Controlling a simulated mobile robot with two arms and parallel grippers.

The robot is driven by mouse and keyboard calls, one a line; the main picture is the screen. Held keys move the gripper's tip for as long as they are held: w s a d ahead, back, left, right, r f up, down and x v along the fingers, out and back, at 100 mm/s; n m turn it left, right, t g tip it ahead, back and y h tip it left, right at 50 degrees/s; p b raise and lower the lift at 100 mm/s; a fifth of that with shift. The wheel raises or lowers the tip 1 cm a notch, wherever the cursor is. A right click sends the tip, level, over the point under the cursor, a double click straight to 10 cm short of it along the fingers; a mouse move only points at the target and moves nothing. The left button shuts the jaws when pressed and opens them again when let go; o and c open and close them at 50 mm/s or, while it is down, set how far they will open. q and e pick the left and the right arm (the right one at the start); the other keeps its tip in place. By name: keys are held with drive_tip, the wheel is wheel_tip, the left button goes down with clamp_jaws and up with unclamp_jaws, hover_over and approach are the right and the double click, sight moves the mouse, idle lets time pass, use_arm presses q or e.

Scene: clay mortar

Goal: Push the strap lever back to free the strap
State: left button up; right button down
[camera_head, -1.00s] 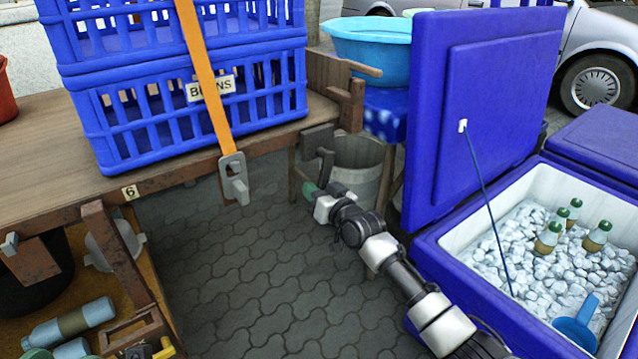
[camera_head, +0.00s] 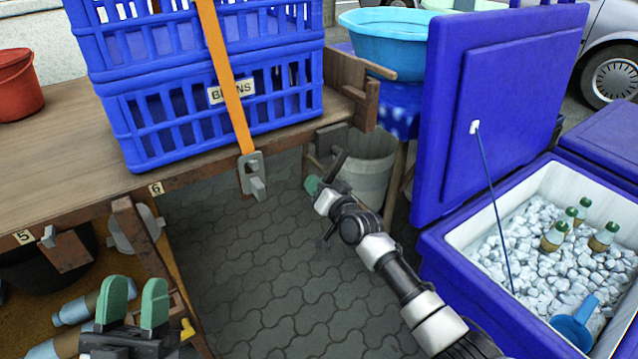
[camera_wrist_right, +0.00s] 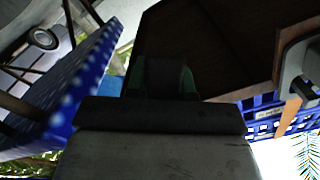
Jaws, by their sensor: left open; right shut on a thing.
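An orange strap (camera_head: 229,80) runs down the front of the stacked blue crates (camera_head: 220,110) to a grey metal buckle with a lever (camera_head: 256,187) at the table's front edge. My left gripper (camera_head: 134,302) is open and empty at the lower left, green fingertips up, below and left of the buckle. My right gripper (camera_head: 314,186) is right of the buckle, apart from it, shut on a dark handle (camera_head: 339,163) under the table's right end. The right wrist view shows its green fingers (camera_wrist_right: 162,80) around a dark piece; strap (camera_wrist_right: 291,112) and buckle (camera_wrist_right: 297,68) are at right.
The wooden table (camera_head: 50,150) carries the crates and a red bucket (camera_head: 17,82). A grey bin (camera_head: 365,175) stands behind my right gripper. An open blue cooler (camera_head: 455,265) with ice and bottles is at right. Bottles lie at lower left. Paved floor between is clear.

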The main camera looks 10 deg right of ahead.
idle(0.3)
drive_tip(key=c, duration=1)
unclamp_jaws()
drive_tip(key=shift+o, duration=0.2)
use_arm(q)
wheel_tip(320, 180, down, 10)
drive_tip(key=w+a+g+y+p, duration=0.1)
drive_tip(key=w+g+y+p, duration=0.1)
drive_tip(key=g, duration=0.7)
drive_tip(key=shift+g+y+p, duration=0.3)
drive_tip(key=shift+y+p, duration=0.3)
drive_tip(key=shift+p, duration=0.2)
use_arm(e)
drive_tip(key=v, duration=1.1)
use_arm(q)
drive_tip(key=shift+w+a, duration=0.1)
drive_tip(key=shift+a, duration=0.05)
